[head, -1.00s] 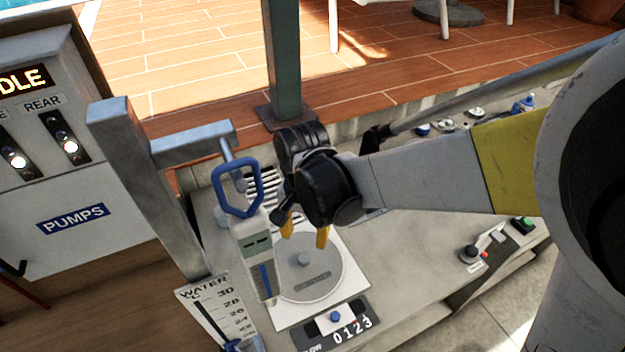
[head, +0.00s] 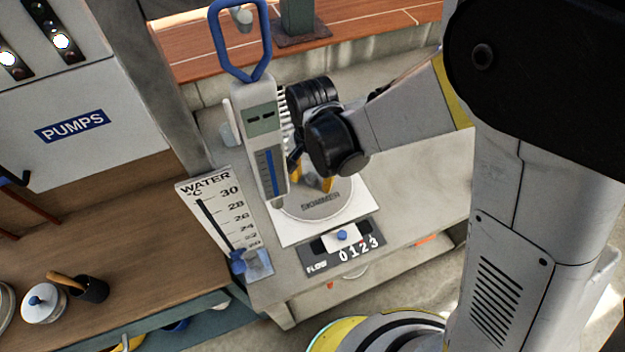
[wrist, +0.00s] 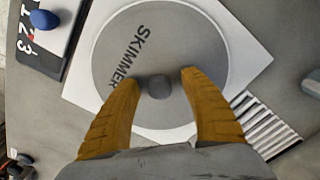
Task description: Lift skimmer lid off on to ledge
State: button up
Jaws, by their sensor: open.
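The skimmer lid (head: 322,206) is a round grey disc lettered SKIMMER, lying in its white square frame (head: 358,212) on the concrete ledge. In the wrist view the lid (wrist: 185,45) shows a small dark knob (wrist: 157,86) at its middle. My gripper (wrist: 160,82) is open, with its yellow fingers on either side of the knob. I cannot tell whether they touch it. In the head view my gripper (head: 312,182) is over the lid, and the knob is hidden behind it.
A water thermometer board (head: 222,215) and a flow counter (head: 345,246) are near the frame. A slotted grate (wrist: 265,125) lies beside it. Bare ledge (head: 410,195) is to the right.

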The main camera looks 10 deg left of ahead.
aim_at(312, 177)
grip_shut()
jog(key=shift+r, duration=0.15)
notch_tip(312, 177, up, 4)
jog(key=shift+r+p, duration=0.15)
jog(key=shift+p, duration=0.9)
jog(key=s+d+r+p, duration=0.3)
jog(key=s+d+r, duration=0.2)
jog(key=s, duration=0.5)
jog(key=shift+d+r, duration=0.4)
jog(key=shift+r, duration=0.35)
